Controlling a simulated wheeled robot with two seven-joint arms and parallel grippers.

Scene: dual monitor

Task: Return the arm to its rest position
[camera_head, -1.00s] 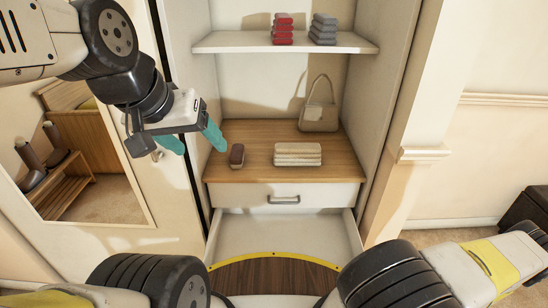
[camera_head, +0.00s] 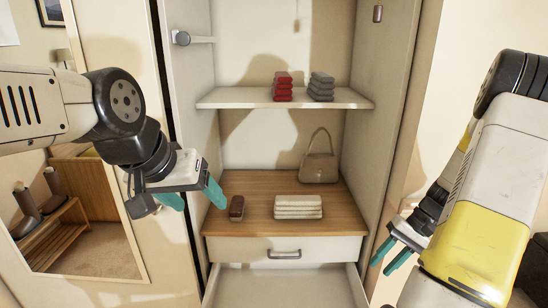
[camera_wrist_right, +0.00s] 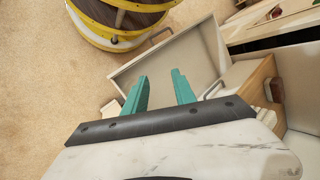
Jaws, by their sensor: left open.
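My left gripper (camera_head: 192,198) hangs in front of the open cabinet's left side, its teal fingers apart with nothing between them. It is left of a small dark brown item (camera_head: 237,208) on the wooden shelf; I see no contact. My right gripper (camera_head: 382,267) is at the cabinet's lower right, fingers pointing down and left. In the right wrist view its fingers (camera_wrist_right: 160,90) are apart and empty, with the pulled-out white drawer (camera_wrist_right: 186,62) beyond them. My right arm comes in from the right edge.
The wooden shelf (camera_head: 262,188) holds a folded cream stack (camera_head: 298,207) and a beige handbag (camera_head: 319,167). Red (camera_head: 283,87) and grey (camera_head: 322,87) folded stacks sit on the upper shelf (camera_head: 235,98). A closed drawer (camera_head: 325,249) is above the open one. A mirrored door (camera_head: 100,255) stands left.

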